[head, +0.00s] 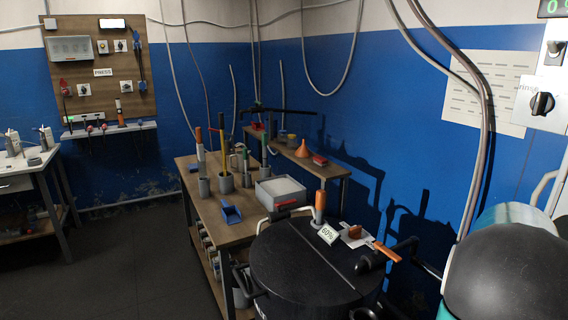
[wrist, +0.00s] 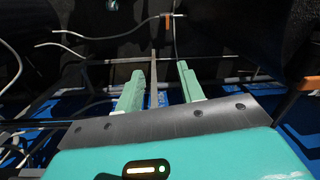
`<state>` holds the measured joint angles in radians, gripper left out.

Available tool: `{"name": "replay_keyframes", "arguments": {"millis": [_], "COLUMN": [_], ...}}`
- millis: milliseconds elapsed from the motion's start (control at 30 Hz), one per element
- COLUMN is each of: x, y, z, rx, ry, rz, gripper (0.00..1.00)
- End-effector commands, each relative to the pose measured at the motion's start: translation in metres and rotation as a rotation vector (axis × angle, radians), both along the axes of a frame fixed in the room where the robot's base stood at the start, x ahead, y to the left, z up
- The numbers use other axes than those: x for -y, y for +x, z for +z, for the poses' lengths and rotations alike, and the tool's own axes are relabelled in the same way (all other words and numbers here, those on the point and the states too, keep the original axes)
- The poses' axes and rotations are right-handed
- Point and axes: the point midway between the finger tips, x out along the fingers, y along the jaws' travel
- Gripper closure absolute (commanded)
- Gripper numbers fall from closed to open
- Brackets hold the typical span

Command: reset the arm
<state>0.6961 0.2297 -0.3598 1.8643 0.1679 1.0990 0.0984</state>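My gripper (wrist: 161,68) shows in the wrist view with its two pale green fingers apart. I see nothing held between them; a thin strip in the gap looks like background. The wrist view faces a dark area with pale cables (wrist: 85,52), thin bars and blue patches. The gripper's fingers do not show in the head view. A rounded black and teal part at the lower right of the head view looks like my own arm.
Behind is a wooden bench (head: 205,207) with tools and a grey tray (head: 281,190). Wall cables (head: 483,150) hang at right. Floor (head: 130,265) at left is clear.

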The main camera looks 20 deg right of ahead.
Motion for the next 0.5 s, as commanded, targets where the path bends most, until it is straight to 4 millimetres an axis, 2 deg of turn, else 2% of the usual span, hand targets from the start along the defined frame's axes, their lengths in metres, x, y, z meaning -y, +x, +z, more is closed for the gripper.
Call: {"name": "replay_keyframes", "arguments": {"millis": [33, 200, 333, 500], "x": [-0.027, -0.112, -0.179, -0.261], "y": [0.017, 0.051, 0.063, 0.059], "z": [0.015, 0.048, 0.069, 0.087], "rx": [0.031, 0.112, 0.171, 0.248], "ry": [-0.018, -0.072, -0.118, -0.185], "rz": [0.074, 0.298, 0.472, 0.699], "gripper": [0.62, 0.62, 0.62, 0.62]}}
